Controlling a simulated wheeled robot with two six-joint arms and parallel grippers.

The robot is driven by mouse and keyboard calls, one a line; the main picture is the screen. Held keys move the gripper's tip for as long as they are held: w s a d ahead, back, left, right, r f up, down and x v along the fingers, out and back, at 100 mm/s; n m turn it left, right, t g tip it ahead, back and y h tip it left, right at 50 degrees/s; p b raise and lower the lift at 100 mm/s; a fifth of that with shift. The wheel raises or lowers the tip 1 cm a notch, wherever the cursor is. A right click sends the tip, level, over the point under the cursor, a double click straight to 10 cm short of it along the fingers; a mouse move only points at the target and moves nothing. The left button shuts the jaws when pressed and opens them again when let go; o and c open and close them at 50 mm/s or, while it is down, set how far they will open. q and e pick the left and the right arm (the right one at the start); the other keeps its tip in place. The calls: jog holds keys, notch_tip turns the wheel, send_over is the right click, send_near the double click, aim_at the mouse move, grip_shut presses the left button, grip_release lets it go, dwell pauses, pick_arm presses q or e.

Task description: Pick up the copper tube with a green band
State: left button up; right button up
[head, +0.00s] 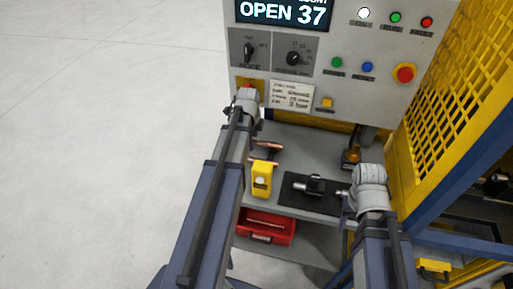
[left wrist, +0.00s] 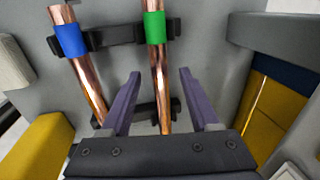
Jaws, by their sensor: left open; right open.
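The copper tube with a green band (left wrist: 157,75) lies in dark holders in the left wrist view. My left gripper (left wrist: 160,76) is open, with one finger on each side of this tube; I cannot tell whether either touches it. A second copper tube, with a blue band (left wrist: 75,60), lies to the left, outside the left finger. In the head view copper ends (head: 268,146) show beside my left arm, their bands not readable. My left gripper's fingers are hidden there behind the wrist. My right gripper (head: 343,196) is open near the dark mat, away from the tubes.
A grey control panel (head: 330,75) with buttons and a display stands behind the grey shelf (head: 290,153). A yellow device (head: 262,180) and a metal tool (head: 313,186) on a black mat (head: 295,200) are on the shelf. A red bin (head: 265,228) is below; a yellow mesh guard (head: 445,95) is at right.

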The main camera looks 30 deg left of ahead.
pick_arm(q)
grip_shut()
dwell(0.5)
